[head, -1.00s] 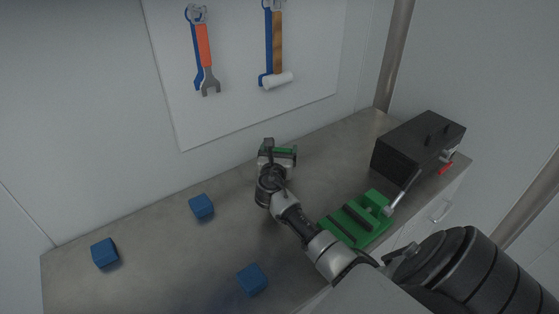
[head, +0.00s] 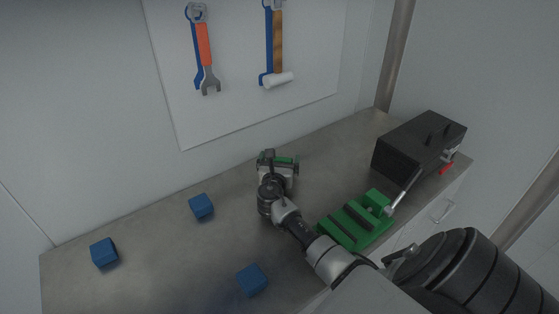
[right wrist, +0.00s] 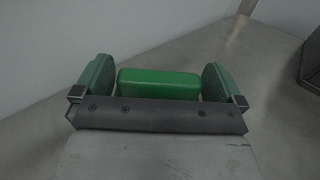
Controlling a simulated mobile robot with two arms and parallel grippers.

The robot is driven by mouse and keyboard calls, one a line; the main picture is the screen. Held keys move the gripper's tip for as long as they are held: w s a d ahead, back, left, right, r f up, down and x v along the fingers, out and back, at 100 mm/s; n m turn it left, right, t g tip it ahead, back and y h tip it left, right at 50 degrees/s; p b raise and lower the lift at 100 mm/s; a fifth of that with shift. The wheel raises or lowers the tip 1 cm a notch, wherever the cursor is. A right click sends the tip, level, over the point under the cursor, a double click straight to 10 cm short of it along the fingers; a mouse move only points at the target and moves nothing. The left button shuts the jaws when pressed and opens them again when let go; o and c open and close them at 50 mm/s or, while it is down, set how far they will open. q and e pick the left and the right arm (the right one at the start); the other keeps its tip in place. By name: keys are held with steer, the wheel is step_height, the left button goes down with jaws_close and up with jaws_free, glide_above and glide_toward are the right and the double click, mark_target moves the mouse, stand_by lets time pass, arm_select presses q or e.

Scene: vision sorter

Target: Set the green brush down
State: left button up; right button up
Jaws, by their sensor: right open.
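The green brush (right wrist: 158,84) shows in the right wrist view as a plain green block between the two fingers of my right gripper (right wrist: 160,78). A narrow gap shows on each side of it, so the fingers are open around it and not pressed on it. In the head view my right gripper (head: 279,162) is low over the back middle of the bench. Only a thin green strip of the brush (head: 285,160) shows there, and its underside is hidden. My left gripper is not in view.
The grey bench (head: 150,245) holds several blue cubes (head: 201,206), a green vise-like block (head: 357,222) and a black toolbox (head: 418,147). A pegboard panel (head: 240,70) with a wrench (head: 204,50) and a hammer (head: 277,45) hangs behind. The bench between the gripper and toolbox is clear.

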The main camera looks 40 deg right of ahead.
steer(key=shift+s+a+r, duration=0.1)
steer(key=shift+a+r, duration=0.1)
steer(key=shift+r, duration=0.05)
steer(key=p+v, duration=0.5)
steer(key=v, duration=0.5)
steer(key=shift+s+a, duration=0.2)
steer(key=shift+a, duration=0.05)
steer(key=shift+s+a+f, duration=0.1)
steer(key=shift+s+a, duration=0.2)
steer(key=shift+a, duration=0.1)
